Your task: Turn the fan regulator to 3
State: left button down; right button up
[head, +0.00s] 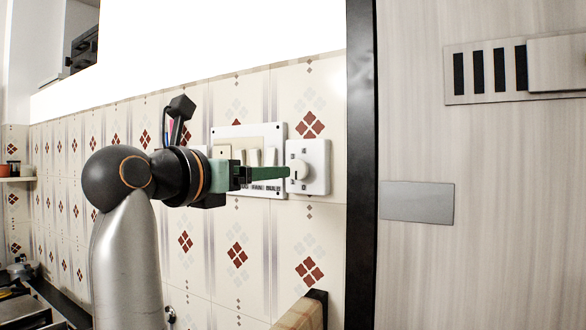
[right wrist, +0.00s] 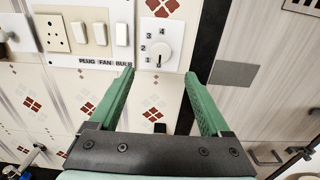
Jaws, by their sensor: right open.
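The fan regulator is a white wall plate (head: 317,158) with a round white knob (head: 298,170). In the right wrist view the knob (right wrist: 160,51) shows with the digits 1 to 4 around its left and top. A small mark on the knob seems to point down. My right gripper (head: 285,172) has green fingers reaching toward the knob from the left in the head view. In the right wrist view the gripper (right wrist: 159,73) is open, with its fingertips apart on either side below the knob. Contact with the knob cannot be told. My left gripper is not in view.
A switchboard (right wrist: 90,40) with a socket and several switches, labelled plug, fan and bulb, sits left of the regulator. A dark vertical edge (head: 361,160) and a wooden door panel (head: 480,270) stand to the right. A wooden board end (head: 300,314) shows below.

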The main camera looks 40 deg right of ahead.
aim_at(296, 170)
jog(key=p+x, duration=0.2)
jog(key=x, duration=0.7)
jog(key=shift+d, duration=0.35)
jog(key=shift+w+d+p, duration=0.2)
jog(key=shift+d+p, duration=0.15)
jog(key=shift+d, duration=0.25)
jog(key=shift+c, duration=0.3)
grip_shut()
